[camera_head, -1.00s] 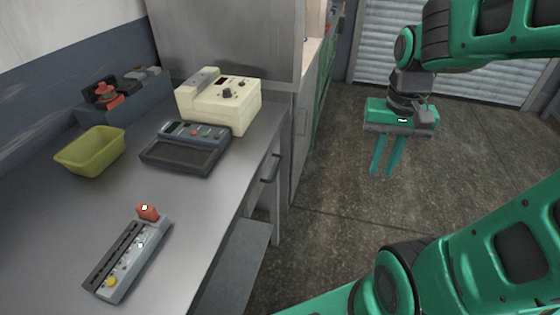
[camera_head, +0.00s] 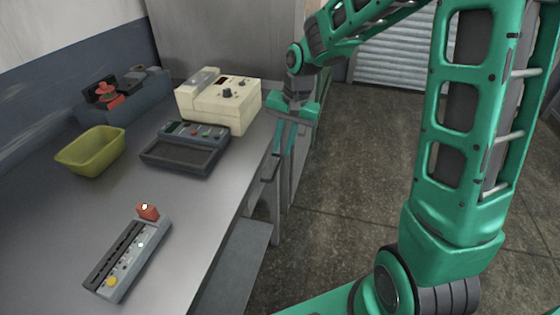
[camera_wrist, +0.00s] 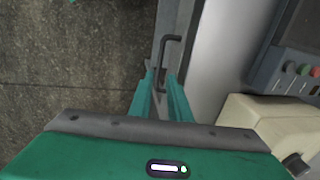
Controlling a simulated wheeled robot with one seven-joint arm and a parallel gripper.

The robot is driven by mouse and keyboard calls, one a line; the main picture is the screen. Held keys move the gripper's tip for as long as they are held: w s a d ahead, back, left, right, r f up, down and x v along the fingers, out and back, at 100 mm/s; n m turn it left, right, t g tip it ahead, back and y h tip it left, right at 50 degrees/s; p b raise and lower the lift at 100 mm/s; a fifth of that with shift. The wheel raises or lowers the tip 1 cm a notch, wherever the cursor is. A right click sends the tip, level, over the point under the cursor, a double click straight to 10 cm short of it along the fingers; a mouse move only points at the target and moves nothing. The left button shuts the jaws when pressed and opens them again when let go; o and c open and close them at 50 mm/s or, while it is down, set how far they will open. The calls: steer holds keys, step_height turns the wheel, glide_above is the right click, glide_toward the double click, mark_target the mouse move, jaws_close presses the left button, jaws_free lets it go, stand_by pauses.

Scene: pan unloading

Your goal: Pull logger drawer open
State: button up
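The drawer's dark bar handle (camera_head: 268,172) sticks out from the front of the bench, below the worktop edge. In the wrist view the handle (camera_wrist: 168,48) stands just beyond my fingertips, and its near end reaches between them. My gripper (camera_head: 282,172) points down beside the bench front at the handle; its fingers (camera_wrist: 161,78) are apart with a gap between them. I cannot tell whether either finger touches the bar. The drawer front is mostly hidden under the worktop, and no opened drawer shows.
The worktop (camera_head: 185,200) carries a cream instrument (camera_head: 218,105), a grey device with a dark tray (camera_head: 187,148), a yellow-green bin (camera_head: 92,150), a blue-grey box (camera_head: 125,98) and a slider panel (camera_head: 128,262). A lower shelf (camera_head: 232,265) lies below. The floor (camera_head: 350,190) at right is clear.

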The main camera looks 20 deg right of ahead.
mark_target(278, 167)
steer(key=f, duration=0.4)
steer(key=a+f, duration=0.1)
steer(key=f, duration=0.2)
steer(key=shift+w, duration=0.35)
